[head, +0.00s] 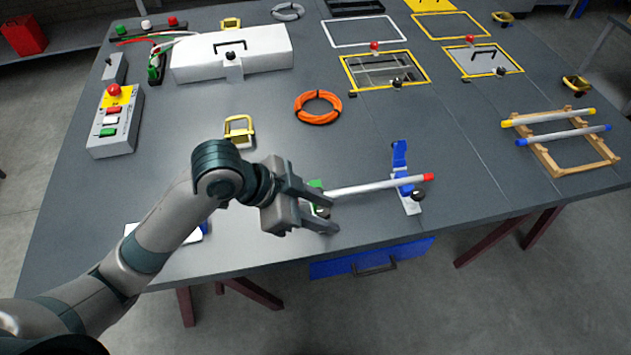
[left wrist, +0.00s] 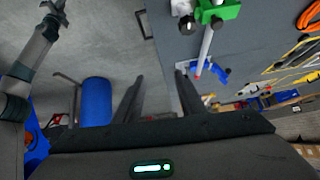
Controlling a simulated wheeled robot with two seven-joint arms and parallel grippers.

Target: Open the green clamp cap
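The green clamp cap (head: 316,184) shows partly in the head view, between and behind my left gripper's fingers. It also shows at the top of the left wrist view (left wrist: 222,11), cut by the edge. I cannot tell whether it is open. A white rod (head: 375,187) with a red end runs from the green clamp to the blue clamp (head: 400,158), whose blue cap stands up. My left gripper (head: 333,212) is open around the green clamp's area, with a black knob between the fingers. In the left wrist view, what seems to be my right gripper (left wrist: 54,10) is small and unclear.
An orange cable ring (head: 318,107) and a yellow-framed part (head: 239,131) lie behind my left gripper. A white case (head: 232,54) and a button box (head: 115,122) stand farther back. A wooden rack (head: 563,140) with two rods is at right. The table's front edge is near.

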